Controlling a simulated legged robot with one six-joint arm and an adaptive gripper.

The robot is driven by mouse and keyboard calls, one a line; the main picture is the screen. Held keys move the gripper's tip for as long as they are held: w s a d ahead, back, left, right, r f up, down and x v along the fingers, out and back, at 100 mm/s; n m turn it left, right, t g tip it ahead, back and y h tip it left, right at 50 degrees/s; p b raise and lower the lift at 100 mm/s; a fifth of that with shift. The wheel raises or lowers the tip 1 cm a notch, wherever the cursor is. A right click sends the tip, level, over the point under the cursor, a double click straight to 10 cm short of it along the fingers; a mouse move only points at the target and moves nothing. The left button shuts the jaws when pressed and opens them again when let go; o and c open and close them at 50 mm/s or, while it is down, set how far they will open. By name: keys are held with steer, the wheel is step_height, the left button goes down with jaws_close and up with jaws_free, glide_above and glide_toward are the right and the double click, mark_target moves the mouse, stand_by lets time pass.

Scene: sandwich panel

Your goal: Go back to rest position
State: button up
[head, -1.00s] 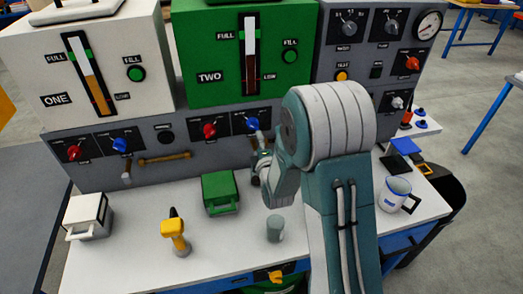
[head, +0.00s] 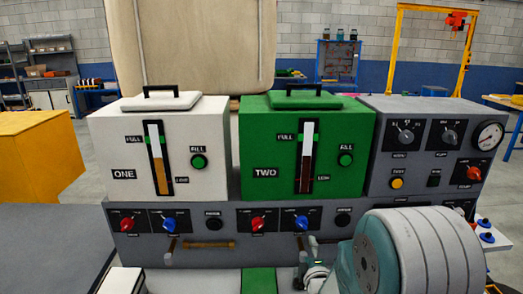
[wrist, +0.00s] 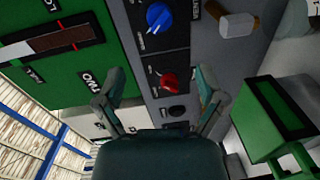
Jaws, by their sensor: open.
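My gripper (wrist: 160,76) is open and empty in the wrist view, its two fingers spread in front of the grey panel. A red knob (wrist: 168,82) and a blue knob (wrist: 158,17) show beyond it. In the head view my arm rises at the lower right, and part of my gripper (head: 316,277) shows just left of it, in front of the panel's lower part. The white unit ONE (head: 122,155) and the green unit TWO (head: 270,150) stand on the grey panel (head: 375,205). Their level gauges show partly filled columns.
A green container (head: 258,281) and a white container (head: 120,281) stand on the worktop, cut off by the head view's lower edge. The green container (wrist: 265,115) is also close on the wrist view's right. A yellow block (head: 40,155) stands at left.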

steer(key=s+r+m+g, duration=0.6)
steer(key=s+r+m, duration=0.2)
steer(key=s+m, duration=0.15)
steer(key=s+r+m+g, duration=0.2)
steer(key=s+m, duration=0.1)
steer(key=s, duration=0.7)
steer(key=s+r+m+g, duration=0.2)
steer(key=s+m+g, duration=0.1)
steer(key=s, duration=0.7)
steer(key=shift+m, duration=0.65)
